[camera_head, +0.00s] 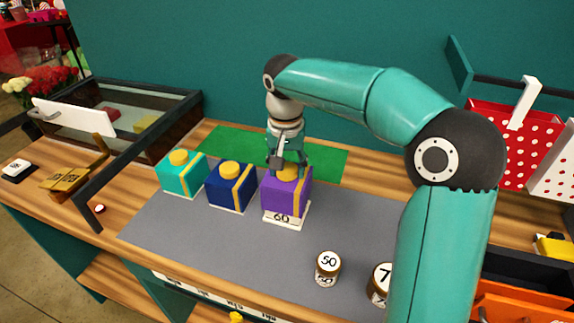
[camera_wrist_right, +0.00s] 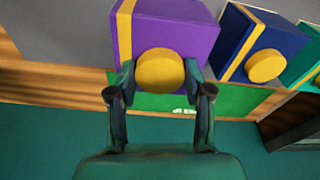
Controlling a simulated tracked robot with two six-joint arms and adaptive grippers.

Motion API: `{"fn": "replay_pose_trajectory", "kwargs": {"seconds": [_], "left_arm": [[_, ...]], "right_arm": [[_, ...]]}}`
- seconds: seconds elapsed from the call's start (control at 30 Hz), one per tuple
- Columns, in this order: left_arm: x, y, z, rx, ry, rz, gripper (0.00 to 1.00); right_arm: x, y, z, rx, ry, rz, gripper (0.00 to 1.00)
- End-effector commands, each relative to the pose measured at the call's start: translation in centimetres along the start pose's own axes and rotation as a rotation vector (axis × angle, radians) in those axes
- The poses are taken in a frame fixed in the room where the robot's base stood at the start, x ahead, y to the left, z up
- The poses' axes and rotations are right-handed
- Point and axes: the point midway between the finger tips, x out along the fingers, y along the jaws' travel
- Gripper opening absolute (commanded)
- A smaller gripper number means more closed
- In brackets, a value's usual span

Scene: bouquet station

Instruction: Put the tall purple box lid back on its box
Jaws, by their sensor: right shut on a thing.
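The purple box (camera_head: 285,196) with a yellow band stands on the grey mat, a card reading 60 at its front foot. Its purple lid (camera_head: 296,177) is on top with a yellow round knob. My right gripper (camera_head: 287,168) comes from above and is shut on the knob; in the right wrist view its two fingers (camera_wrist_right: 159,84) stand on both sides of the yellow knob (camera_wrist_right: 160,69). Whether the lid sits fully down on the box I cannot tell. My left gripper is not in view.
A navy box (camera_head: 229,187) and a teal box (camera_head: 181,174) with yellow knobs stand to the left. Jars marked 50 (camera_head: 327,269) and 7 (camera_head: 379,287) stand at front right. A glass-sided case (camera_head: 130,115) is at back left.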

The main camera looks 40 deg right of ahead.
Motion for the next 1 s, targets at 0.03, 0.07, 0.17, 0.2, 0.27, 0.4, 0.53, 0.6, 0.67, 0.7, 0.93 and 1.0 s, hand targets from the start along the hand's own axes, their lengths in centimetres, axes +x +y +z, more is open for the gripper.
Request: {"fn": "replay_pose_trajectory", "kwargs": {"seconds": [0.03,0.07,0.17,0.2,0.27,0.4,0.53,0.6,0.67,0.7,0.93,1.0], "left_arm": [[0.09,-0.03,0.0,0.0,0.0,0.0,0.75],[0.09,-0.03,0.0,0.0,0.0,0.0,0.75],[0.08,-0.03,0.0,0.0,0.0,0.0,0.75],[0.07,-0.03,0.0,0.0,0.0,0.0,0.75],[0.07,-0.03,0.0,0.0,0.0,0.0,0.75],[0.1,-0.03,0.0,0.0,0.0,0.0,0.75],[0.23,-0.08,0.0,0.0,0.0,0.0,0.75],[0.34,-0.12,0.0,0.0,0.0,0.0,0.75],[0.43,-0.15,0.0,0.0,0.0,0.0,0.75],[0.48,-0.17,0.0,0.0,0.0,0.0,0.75],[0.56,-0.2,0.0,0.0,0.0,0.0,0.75],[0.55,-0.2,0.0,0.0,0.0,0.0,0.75]], "right_arm": [[0.13,0.01,0.01,0.0,0.0,0.0,0.16],[0.15,0.01,0.01,0.0,0.0,0.0,0.16],[0.14,0.0,0.0,0.0,0.0,0.0,0.16],[0.14,0.0,0.0,0.0,0.0,0.0,0.16],[0.13,0.0,0.0,0.0,0.0,0.0,0.16],[0.16,-0.01,0.0,0.0,0.0,0.0,0.16],[0.36,-0.01,0.03,0.0,0.0,0.0,0.16],[0.53,-0.02,0.05,0.0,0.0,0.0,0.16],[0.68,-0.02,0.06,0.0,0.0,0.0,0.16],[0.77,-0.03,0.07,0.0,0.0,0.0,0.16],[0.93,-0.05,0.08,0.0,0.001,0.0,0.16],[0.92,-0.05,0.08,0.0,0.001,0.0,0.16]]}}
